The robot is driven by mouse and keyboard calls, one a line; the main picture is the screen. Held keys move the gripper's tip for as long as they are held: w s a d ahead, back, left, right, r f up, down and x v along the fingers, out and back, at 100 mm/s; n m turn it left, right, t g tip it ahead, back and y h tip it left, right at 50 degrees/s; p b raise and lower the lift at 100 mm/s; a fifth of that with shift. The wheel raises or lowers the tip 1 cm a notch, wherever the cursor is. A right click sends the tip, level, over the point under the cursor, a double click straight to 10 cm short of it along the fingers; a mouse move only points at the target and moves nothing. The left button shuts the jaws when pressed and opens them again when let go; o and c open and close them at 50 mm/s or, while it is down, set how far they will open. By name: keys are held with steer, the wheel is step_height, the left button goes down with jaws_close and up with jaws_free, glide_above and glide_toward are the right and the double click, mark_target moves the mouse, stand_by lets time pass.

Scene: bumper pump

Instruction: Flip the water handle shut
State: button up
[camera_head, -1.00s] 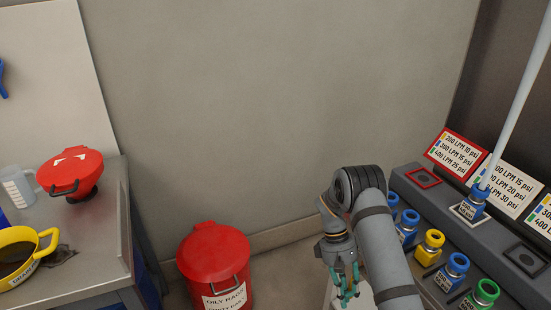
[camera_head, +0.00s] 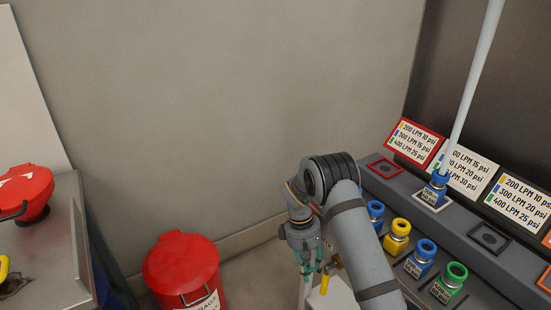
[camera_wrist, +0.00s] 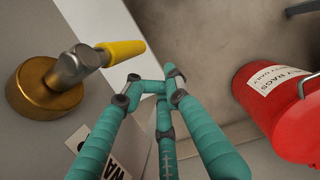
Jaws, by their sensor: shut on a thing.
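The water handle is a yellow grip (camera_wrist: 122,50) on a grey metal stem, on a round brass fitting (camera_wrist: 45,90) at the left of the wrist view. In the head view the yellow grip (camera_head: 325,284) points down, just right of my gripper (camera_head: 307,268). In the wrist view my gripper (camera_wrist: 152,80) has its teal fingers drawn together. The tips lie just below and right of the grip's free end, which is outside them. Whether they touch it I cannot tell. I see nothing between the fingers.
A red oily-rags bin (camera_head: 182,270) stands on the floor to the left; it also shows in the wrist view (camera_wrist: 285,110). A grey panel (camera_head: 455,235) with colored valves and label cards is at right. A metal table (camera_head: 60,270) is at far left.

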steer(key=shift+t, duration=0.3)
steer(key=r+p, duration=0.1)
steer(key=w+a+r, duration=0.1)
steer(key=w+a+r+p, duration=0.1)
steer(key=shift+a+r+p, duration=0.25)
steer(key=shift+r+p, duration=0.1)
steer(key=shift+r, duration=0.05)
jaws_close()
steer(key=w+d+v, duration=0.1)
steer(key=v, duration=0.5)
steer(key=s+d+f, duration=0.3)
steer(key=s+f, duration=0.2)
steer(key=f, duration=0.4)
steer(key=shift+s+d+f+b, duration=0.15)
steer(key=shift+d+f+b, duration=0.05)
steer(key=shift+f+b, duration=0.15)
